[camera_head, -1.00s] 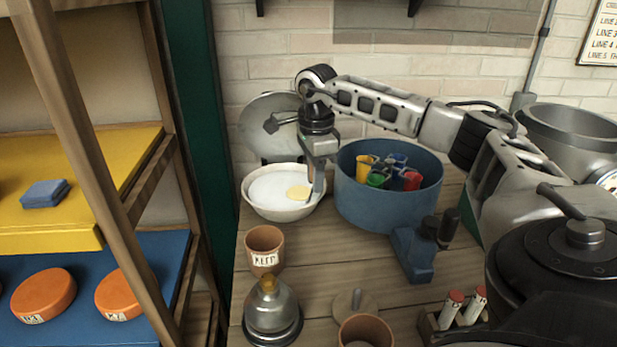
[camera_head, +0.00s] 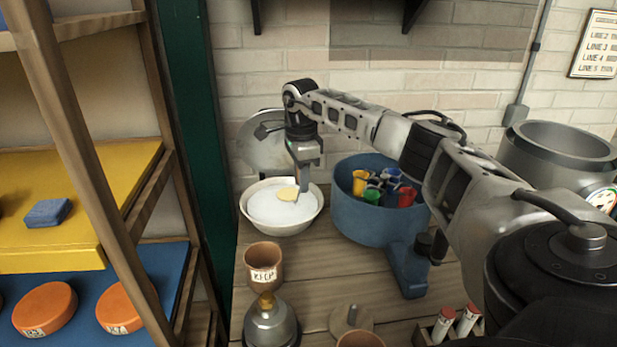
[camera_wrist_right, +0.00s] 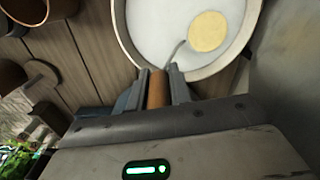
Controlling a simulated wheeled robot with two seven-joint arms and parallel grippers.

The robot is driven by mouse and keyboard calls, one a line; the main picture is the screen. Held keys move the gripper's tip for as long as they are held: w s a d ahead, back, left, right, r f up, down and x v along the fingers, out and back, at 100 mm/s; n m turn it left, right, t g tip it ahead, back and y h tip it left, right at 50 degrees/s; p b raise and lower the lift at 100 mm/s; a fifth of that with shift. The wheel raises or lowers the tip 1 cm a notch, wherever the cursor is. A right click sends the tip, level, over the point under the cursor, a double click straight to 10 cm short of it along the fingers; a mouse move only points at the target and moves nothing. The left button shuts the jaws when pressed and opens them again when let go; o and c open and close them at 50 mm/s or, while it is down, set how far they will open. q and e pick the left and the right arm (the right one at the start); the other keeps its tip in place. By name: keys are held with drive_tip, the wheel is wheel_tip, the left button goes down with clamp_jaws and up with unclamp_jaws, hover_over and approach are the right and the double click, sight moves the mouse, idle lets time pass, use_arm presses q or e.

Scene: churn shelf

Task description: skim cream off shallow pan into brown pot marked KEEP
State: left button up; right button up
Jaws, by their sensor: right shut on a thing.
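The shallow pan (camera_head: 252,224) is cream-white and holds white liquid on the wooden table. My right gripper (camera_head: 304,188) points down over the pan's right part. It is shut on the brown handle (camera_wrist_right: 157,88) of a skimmer. A thin grey stem joins the handle to a round pale-yellow disc (camera_head: 288,193). The disc (camera_wrist_right: 209,31) is over the white surface; I cannot tell whether it touches it or carries cream. The brown pot (camera_head: 264,265) marked KEEP stands upright in front of the pan, apart from it. My left gripper is not in view.
A blue tub (camera_head: 365,220) with colored pieces stands close right of the pan. A metal bell-shaped thing (camera_head: 270,325) stands in front of the pot. Another brown pot (camera_head: 360,341) is at the front edge. Shelving (camera_head: 120,180) bounds the left.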

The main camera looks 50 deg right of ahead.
drive_tip(key=a, duration=0.2)
drive_tip(key=a+p, duration=0.1)
drive_tip(key=a, duration=0.2)
drive_tip(key=a+p, duration=0.1)
drive_tip(key=a, duration=0.1)
drive_tip(key=shift+s+a, duration=0.3)
drive_tip(key=shift+s, duration=0.1)
drive_tip(key=shift+s+d, duration=0.7)
drive_tip(key=shift+s, duration=1.35)
drive_tip(key=w+d+r, duration=0.2)
drive_tip(key=w+r, duration=0.1)
drive_tip(key=r, duration=0.6)
drive_tip(key=shift+d, duration=0.25)
drive_tip(key=shift+w, duration=0.1)
